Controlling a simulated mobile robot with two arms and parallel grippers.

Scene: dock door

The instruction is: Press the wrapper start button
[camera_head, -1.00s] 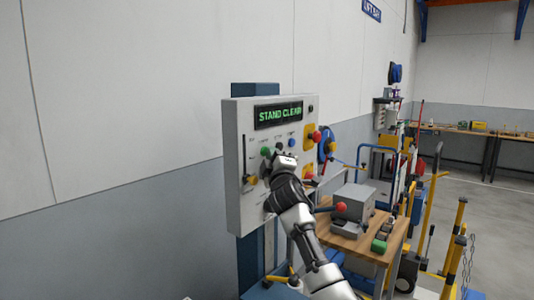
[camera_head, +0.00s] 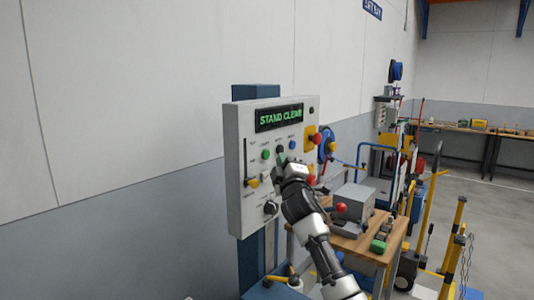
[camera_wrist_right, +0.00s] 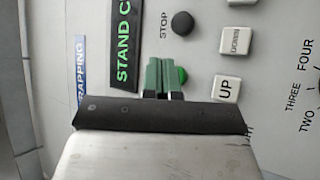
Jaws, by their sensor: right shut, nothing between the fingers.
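The grey control panel (camera_head: 238,170) has a lit display (camera_head: 278,117) reading "STAND CLEAR". My right gripper (camera_head: 280,160) is shut and empty, in front of the panel just below the black button. In the right wrist view its green fingertips (camera_wrist_right: 164,78) partly overlap the green button (camera_wrist_right: 181,75); contact cannot be told. The black button (camera_wrist_right: 182,24) there is labelled STOP. My left gripper is not in view.
A red knob on a yellow plate (camera_head: 311,141) is at the panel's right side. A yellow-handled lever (camera_head: 252,183) and a dark dial (camera_head: 271,208) are lower left. UP (camera_wrist_right: 226,89) and DOWN (camera_wrist_right: 236,40) buttons are close by. A wooden workbench (camera_head: 350,240) stands to the right.

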